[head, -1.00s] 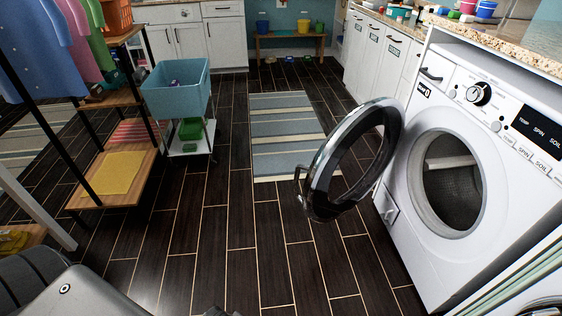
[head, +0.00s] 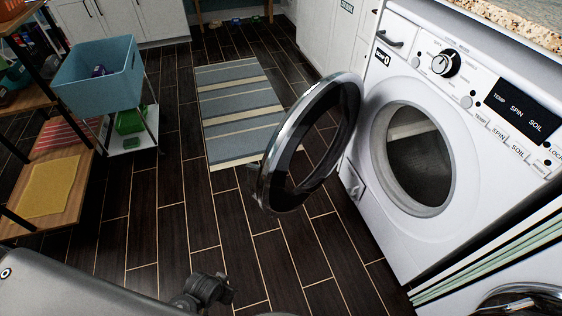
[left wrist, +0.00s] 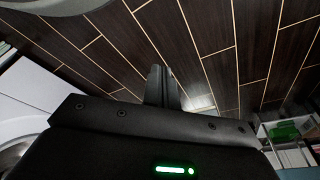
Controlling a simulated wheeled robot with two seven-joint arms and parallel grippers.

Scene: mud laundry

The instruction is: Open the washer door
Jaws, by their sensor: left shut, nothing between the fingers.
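The white washer (head: 375,205) stands at the right of the head view, with its round drum opening (head: 418,160) uncovered. Its round door (head: 268,170), with a silver rim and dark glass, stands wide open, swung out to the left over the floor. My left gripper (head: 215,292) is low in the head view, below and left of the door and apart from it. In the left wrist view its fingers (left wrist: 160,85) are together and empty, over the dark floor. My right gripper is not in view.
A blue bin (head: 98,80) on a cart and a wooden shelf (head: 75,185) stand at the left. A striped rug (head: 240,110) lies on the floor. White cabinets (head: 330,40) stand behind the door. A second machine (head: 520,300) shows at lower right. The middle floor is clear.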

